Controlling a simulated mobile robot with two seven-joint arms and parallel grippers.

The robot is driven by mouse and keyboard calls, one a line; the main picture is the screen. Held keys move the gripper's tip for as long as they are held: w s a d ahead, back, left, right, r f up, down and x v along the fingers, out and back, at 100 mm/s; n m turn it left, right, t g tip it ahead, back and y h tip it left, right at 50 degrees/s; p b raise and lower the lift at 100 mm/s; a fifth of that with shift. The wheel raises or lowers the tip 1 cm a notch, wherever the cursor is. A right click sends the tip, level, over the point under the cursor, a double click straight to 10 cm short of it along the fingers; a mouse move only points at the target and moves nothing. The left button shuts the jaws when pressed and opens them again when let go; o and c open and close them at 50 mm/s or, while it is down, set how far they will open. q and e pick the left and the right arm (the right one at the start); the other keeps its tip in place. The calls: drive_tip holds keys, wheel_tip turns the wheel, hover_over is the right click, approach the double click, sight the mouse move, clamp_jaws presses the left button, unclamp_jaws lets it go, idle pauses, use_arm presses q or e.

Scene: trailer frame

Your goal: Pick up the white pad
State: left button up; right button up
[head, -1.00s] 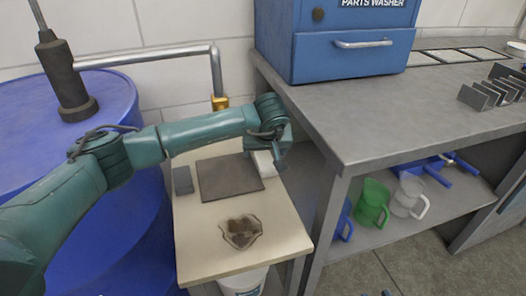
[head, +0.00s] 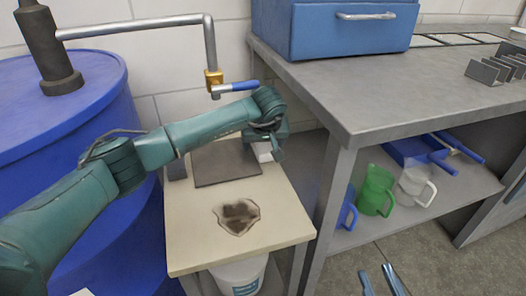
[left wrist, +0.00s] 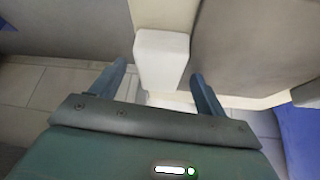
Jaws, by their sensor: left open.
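The white pad (head: 264,152) is a small white block at the right edge of the cream table, beside the grey mat. It is partly hidden by my left gripper (head: 273,145) in the head view. In the left wrist view the white pad (left wrist: 162,58) stands between the two blue fingers of my left gripper (left wrist: 160,88). Those fingers are open, with a visible gap on each side of the pad. My right gripper (head: 379,281) shows at the bottom of the head view, its two blue fingers apart with nothing seen between them.
The cream table (head: 185,235) carries a grey mat (head: 225,165), a dark block (head: 176,168) and a brown irregular patch (head: 238,214). A metal bench (head: 370,95) stands to the right, with jugs (head: 376,190) below. A blue drum (head: 60,135) is at left.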

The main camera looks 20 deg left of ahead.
use_arm(q)
drive_tip(key=shift+c, duration=0.2)
drive_tip(key=c, duration=1)
